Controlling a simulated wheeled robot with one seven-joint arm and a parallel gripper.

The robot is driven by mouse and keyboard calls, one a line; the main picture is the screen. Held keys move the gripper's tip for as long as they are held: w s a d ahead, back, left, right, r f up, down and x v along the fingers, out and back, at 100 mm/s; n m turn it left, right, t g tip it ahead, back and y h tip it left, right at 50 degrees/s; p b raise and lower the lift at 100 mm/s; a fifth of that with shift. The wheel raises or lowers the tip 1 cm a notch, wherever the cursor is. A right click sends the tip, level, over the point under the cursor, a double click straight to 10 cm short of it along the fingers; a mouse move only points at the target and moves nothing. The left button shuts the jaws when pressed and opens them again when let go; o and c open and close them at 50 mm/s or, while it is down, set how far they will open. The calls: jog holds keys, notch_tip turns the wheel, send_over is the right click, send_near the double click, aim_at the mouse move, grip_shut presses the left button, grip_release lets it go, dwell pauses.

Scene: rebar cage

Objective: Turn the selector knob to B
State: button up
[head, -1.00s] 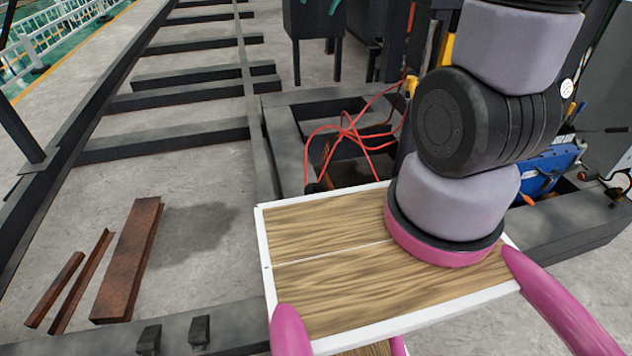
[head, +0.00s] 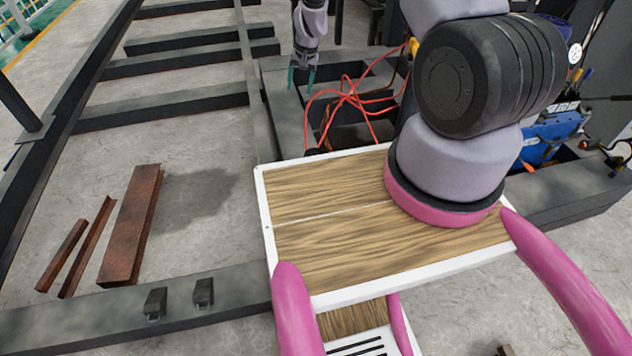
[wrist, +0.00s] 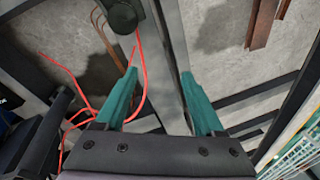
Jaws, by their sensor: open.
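My gripper (head: 302,78) is in the upper middle of the head view, pointing down with its two teal fingers apart. It hangs over the dark frame near the red cables. The wrist view shows the same gripper (wrist: 159,77) open, with nothing between its fingers and a grey beam behind them. No selector knob or letter B can be made out in either view. A dark rounded object (wrist: 125,14) shows at the top of the wrist view; I cannot tell what it is.
Red cables (head: 350,100) lie over the dark frame (head: 283,118). Rusty steel pieces (head: 130,225) lie on the concrete floor at left, between dark beams (head: 160,112). A blue tool case (head: 548,135) stands at right.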

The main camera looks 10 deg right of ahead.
jog(key=s+f, duration=0.4)
jog(key=f, duration=1)
jog(key=s+d+f+g+h, duration=0.1)
jog(key=s+f, duration=0.3)
jog(key=f, duration=1)
jog(key=s+d+f+g, duration=0.1)
jog(key=s+f, duration=0.3)
jog(key=f, duration=1)
jog(key=shift+d+f+h, duration=0.25)
jog(key=shift+f+h, duration=0.1)
jog(key=shift+h, duration=0.05)
grip_shut()
